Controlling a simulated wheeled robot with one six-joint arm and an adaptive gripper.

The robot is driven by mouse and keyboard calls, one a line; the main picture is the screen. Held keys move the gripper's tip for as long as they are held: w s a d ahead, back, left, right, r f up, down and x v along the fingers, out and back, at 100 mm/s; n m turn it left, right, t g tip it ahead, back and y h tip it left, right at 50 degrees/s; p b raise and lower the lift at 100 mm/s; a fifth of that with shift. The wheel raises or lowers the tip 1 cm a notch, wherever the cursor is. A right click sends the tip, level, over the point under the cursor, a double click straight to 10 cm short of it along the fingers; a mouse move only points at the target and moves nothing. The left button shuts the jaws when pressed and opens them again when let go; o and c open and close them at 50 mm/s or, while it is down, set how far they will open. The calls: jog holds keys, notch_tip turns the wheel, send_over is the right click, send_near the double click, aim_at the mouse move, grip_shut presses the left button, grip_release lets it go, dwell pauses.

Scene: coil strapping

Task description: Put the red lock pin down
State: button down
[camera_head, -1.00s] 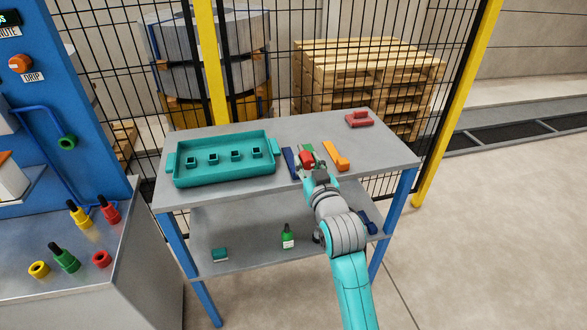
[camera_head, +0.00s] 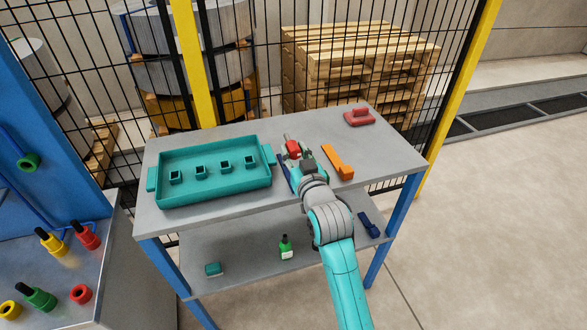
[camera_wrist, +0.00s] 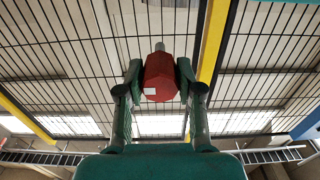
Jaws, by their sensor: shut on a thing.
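The red lock pin (camera_head: 293,148) is held in my gripper (camera_head: 300,158) above the grey table top. In the wrist view the red lock pin (camera_wrist: 160,78) has a red faceted body with a small white label and a grey metal tip pointing up in the picture. The fingers of my gripper (camera_wrist: 160,85) are shut on both sides of the red body. The mesh fence is behind it in that view. The exact height of the pin above the table is hard to tell.
A teal tray (camera_head: 210,200) with several square sockets stands on the table's left. A dark blue piece (camera_head: 283,175) and an orange piece (camera_head: 337,162) lie beside my gripper. A red block (camera_head: 359,117) is at the back right. The table's right front is clear.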

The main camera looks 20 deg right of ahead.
jog(key=shift+f, duration=2.55)
jog(key=shift+f, duration=0.65)
jog(key=c, duration=0.7)
grip_release()
jog(key=shift+c, duration=0.2)
jog(key=shift+r, duration=0.25)
jog(key=s, duration=1.2)
jog(key=shift+r, duration=0.35)
